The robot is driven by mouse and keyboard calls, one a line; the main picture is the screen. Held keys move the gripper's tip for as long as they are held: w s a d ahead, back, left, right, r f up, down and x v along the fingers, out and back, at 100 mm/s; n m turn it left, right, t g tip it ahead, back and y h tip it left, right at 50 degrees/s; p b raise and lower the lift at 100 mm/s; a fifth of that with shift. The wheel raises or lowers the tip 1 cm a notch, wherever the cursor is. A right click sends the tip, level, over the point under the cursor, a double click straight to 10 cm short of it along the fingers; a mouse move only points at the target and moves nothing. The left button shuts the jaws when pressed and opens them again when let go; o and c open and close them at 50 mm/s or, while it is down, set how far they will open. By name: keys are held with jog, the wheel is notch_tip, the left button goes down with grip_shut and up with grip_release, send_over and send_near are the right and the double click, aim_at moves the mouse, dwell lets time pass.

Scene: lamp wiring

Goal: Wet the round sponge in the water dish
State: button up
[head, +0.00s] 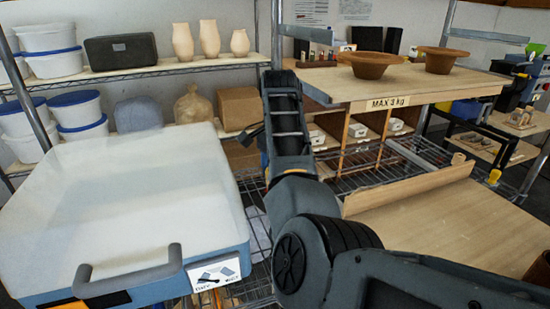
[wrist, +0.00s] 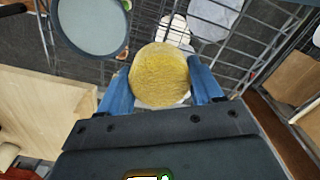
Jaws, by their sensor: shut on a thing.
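The round yellow sponge (wrist: 160,74) is between the two blue fingers of my gripper (wrist: 161,88) in the wrist view. My gripper is shut on it and holds it above a wire rack. In the head view my arm hides the gripper, and neither sponge nor dish can be made out.
A large pale-topped blue case (head: 120,205) with a handle fills the left front. A wooden board (head: 465,220) lies at the right. A raised shelf (head: 415,82) marked "MAX 3 kg" bears two brown bowls. Pale round things (wrist: 214,15) lie on the wire rack.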

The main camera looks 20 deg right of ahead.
jog(key=s+p, duration=0.5)
jog(key=s, duration=0.6)
dwell(0.4)
jog(key=shift+f, duration=0.15)
dwell(0.4)
jog(key=shift+f+b, duration=1.2)
jog(key=shift+f, duration=2.3)
jog(key=shift+f, duration=0.45)
jog(key=shift+f, duration=0.15)
dwell(0.3)
